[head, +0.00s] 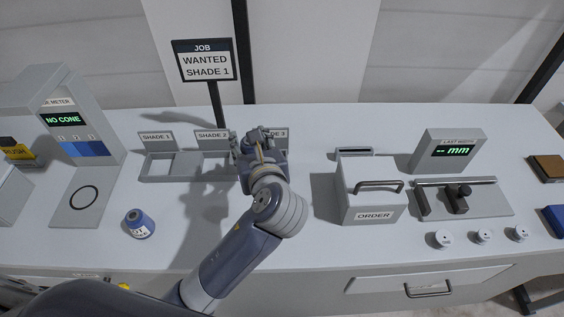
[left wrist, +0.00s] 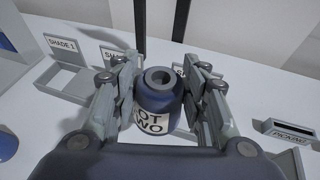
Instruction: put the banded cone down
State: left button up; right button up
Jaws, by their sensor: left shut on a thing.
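My left gripper (head: 258,142) is shut on a dark blue cone (left wrist: 157,105) with a white label reading "OT WO" in part; it also shows in the left wrist view (left wrist: 158,95). The cone stands upright between the fingers, its grey hollow top facing up. In the head view my gripper hides the cone. The gripper is over the shade bins, in front of the SHADE 3 sign (head: 280,134). Whether the cone touches anything below is hidden. A second blue cone (head: 139,224) with a white label stands on the table at left. My right gripper is not in view.
The SHADE 1 bin (head: 146,169) looks empty. A sign (head: 206,60) reads "WANTED SHADE 1". The shade meter (head: 77,118) shows "NO CONE"; its ringed pad (head: 70,211) is bare. An ORDER box (head: 373,216) stands right of my arm. The table between is clear.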

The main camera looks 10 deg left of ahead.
pick_arm(q)
jog(key=w+d+r+m+t+h+p, duration=0.1)
jog(key=w+r+m+h, duration=0.2)
jog(key=w, duration=0.2)
jog(key=m+t+h+p, duration=0.1)
jog(key=m+h+p, duration=0.1)
jog(key=h, duration=0.1)
send_near(274, 132)
jog(key=x, duration=0.4)
jog(key=shift+w, duration=0.35)
jog(key=shift+f, duration=2.45)
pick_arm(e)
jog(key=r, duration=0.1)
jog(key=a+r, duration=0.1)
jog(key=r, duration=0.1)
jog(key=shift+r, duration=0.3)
pick_arm(q)
jog(key=o, duration=1.2)
jog(key=shift+f, duration=0.1)
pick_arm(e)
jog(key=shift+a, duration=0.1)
